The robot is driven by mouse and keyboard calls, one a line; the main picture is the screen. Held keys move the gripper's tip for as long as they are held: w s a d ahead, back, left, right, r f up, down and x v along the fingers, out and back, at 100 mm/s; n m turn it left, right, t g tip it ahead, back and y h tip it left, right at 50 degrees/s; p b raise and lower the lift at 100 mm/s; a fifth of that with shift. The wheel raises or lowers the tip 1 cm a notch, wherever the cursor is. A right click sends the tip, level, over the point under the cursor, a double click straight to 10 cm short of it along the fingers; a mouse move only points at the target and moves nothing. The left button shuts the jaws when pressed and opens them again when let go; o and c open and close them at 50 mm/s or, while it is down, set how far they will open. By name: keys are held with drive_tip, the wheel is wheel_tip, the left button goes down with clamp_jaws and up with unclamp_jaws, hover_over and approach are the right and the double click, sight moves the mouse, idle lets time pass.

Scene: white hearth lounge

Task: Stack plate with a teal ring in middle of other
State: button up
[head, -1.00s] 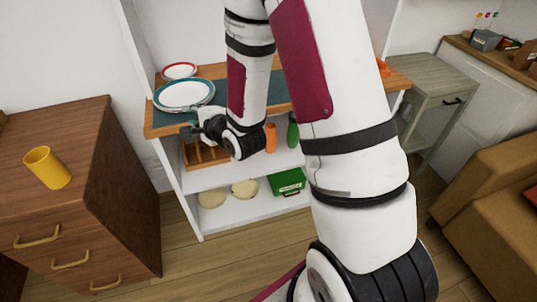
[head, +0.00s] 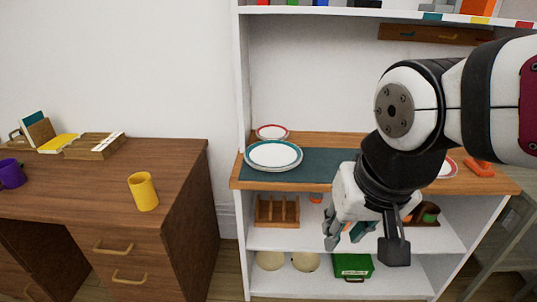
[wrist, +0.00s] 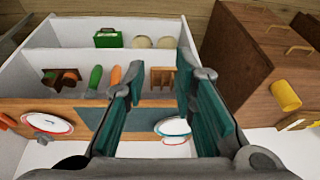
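The plate with a teal ring (head: 274,154) lies flat at the left end of the wooden counter, overlapping the dark teal mat (head: 325,168). Its edge looks doubled in the head view; I cannot tell whether another plate is under it. A red-ringed plate (head: 271,130) lies just behind it. Another red-ringed plate (head: 448,168) lies farther right, partly hidden by my arm. In the wrist view the teal-ringed plate (wrist: 172,127) is partly covered by a finger. My gripper (head: 362,246) is open and empty, in front of the shelf unit, right of the teal-ringed plate.
The shelves below hold a wooden rack (head: 277,212), a green box (head: 353,266) and two pale round items. A brown desk (head: 100,190) at left bears a yellow cup (head: 143,191). An orange item (head: 479,167) lies at the counter's right end. An upper shelf overhangs the counter.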

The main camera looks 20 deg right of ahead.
drive_tip(key=s+r+n+g, duration=0.1)
drive_tip(key=s+n, duration=0.2)
drive_tip(key=s, duration=0.6)
drive_tip(key=shift+a+g, duration=0.4)
drive_tip(key=shift+r, duration=0.2)
wheel_tip(320, 180, up, 13)
drive_tip(key=t+p, duration=0.2)
drive_tip(key=p, duration=0.9)
drive_tip(key=shift+w+d, duration=0.15)
drive_tip(key=shift+d, duration=0.05)
